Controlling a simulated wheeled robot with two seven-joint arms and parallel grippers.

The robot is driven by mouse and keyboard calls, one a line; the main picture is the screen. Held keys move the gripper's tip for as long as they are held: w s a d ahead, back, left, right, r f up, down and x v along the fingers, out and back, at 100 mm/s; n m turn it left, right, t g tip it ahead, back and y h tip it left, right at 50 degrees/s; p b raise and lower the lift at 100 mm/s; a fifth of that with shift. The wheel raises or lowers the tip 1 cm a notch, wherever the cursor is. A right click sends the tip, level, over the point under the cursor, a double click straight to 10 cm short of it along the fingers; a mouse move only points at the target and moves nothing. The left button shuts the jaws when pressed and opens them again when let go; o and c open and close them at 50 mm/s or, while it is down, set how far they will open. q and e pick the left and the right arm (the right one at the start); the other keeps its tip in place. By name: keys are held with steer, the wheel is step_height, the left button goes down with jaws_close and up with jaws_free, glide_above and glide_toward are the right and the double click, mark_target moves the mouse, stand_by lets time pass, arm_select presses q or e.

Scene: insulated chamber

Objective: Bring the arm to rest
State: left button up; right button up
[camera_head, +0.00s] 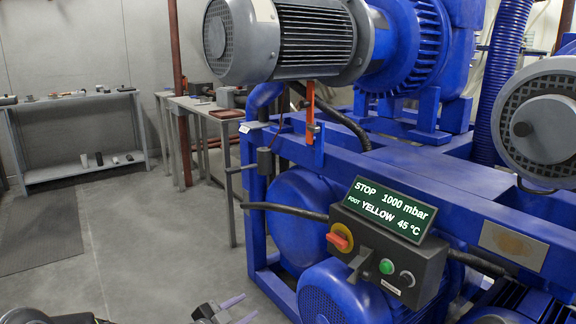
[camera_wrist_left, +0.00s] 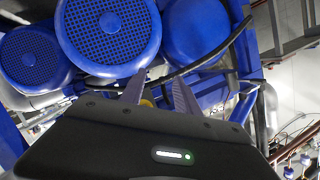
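My left gripper (camera_head: 240,309) shows at the bottom of the head view, low over the floor and left of the blue machine's base. Its two pale fingers are apart with nothing seen between them. In the left wrist view the fingers of my left gripper (camera_wrist_left: 159,92) also stand apart, with blue machine parts beyond and a small yellow thing partly hidden behind the gripper body. Part of my left arm shows dark at the bottom left of the head view. My right gripper is not in view.
The blue pump machine (camera_head: 375,165) fills the right side. Its control box (camera_head: 392,262) has a red-yellow switch (camera_head: 340,238), a green button (camera_head: 386,266) and a display (camera_head: 390,208) reading STOP, 1000 mbar, FOOT YELLOW, 45 °C.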

arm_select(q)
steer(key=s+f+n+g+y, duration=0.3)
steer(key=s+f+n+g, duration=0.2)
steer(key=s+f+n, duration=0.95)
steer(key=s+d+f+g, duration=0.15)
steer(key=s+f, duration=0.25)
steer(key=s, duration=0.4)
steer(key=s+f+n+g+y, duration=0.1)
steer(key=s+f+g, duration=0.2)
steer(key=s+f, duration=0.3)
steer(key=s+d+f+g, duration=0.1)
steer(key=s+f+g, duration=0.15)
steer(key=s, duration=0.65)
step_height(320, 180, up, 25)
steer(key=s+d+p, duration=0.1)
steer(key=s+p, duration=0.1)
steer(key=p, duration=2.3)
steer(key=shift+d+f+p, duration=0.15)
steer(key=shift+d+p, duration=0.25)
steer(key=shift+d+m, duration=0.1)
steer(key=shift+m, duration=0.15)
